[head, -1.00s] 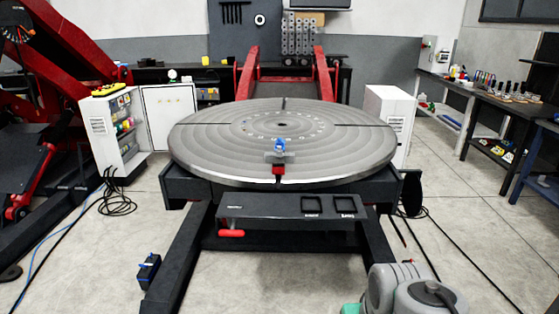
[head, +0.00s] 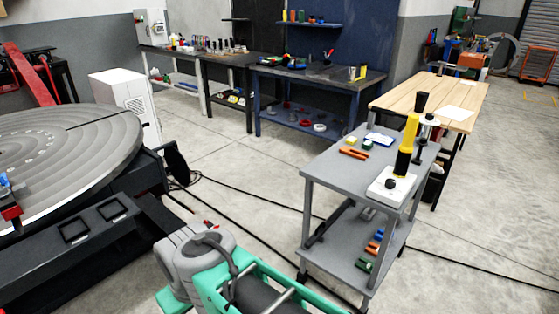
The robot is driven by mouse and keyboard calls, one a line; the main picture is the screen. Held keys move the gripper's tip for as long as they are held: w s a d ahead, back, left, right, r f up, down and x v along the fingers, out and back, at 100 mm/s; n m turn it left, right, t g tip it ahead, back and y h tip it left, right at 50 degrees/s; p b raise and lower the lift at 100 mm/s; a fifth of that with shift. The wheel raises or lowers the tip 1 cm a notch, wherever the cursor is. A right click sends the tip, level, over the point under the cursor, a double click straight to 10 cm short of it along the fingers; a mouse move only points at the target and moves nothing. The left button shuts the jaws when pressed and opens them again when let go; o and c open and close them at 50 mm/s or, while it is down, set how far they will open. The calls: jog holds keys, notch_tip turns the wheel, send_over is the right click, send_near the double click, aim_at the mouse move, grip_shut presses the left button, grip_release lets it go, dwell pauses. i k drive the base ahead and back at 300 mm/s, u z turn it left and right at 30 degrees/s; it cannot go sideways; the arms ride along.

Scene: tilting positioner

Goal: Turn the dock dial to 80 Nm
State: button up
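A white dock (head: 388,192) sits on the top shelf of a grey cart at the right of the head view. A small dark round knob, which looks like the dock dial (head: 391,184), is on its near side. Its markings and setting are too small to read. A yellow and black tool (head: 410,135) stands upright at the dock, behind the dial. My gripper is not in view.
The grey cart (head: 335,172) also carries orange pieces (head: 354,153) and small items. A wooden table (head: 440,95) is behind it. The round positioner table (head: 85,150) is at left. Dark cables cross the floor.

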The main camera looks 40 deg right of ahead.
aim_at(390, 183)
jog(key=z, duration=1.8)
jog(key=k, duration=1.3)
jog(key=z, duration=0.05)
jog(key=i, duration=0.5)
jog(key=z, duration=0.65)
jog(key=i, duration=0.85)
jog(key=u, duration=0.75)
jog(key=i, duration=0.65)
jog(key=u, duration=0.7)
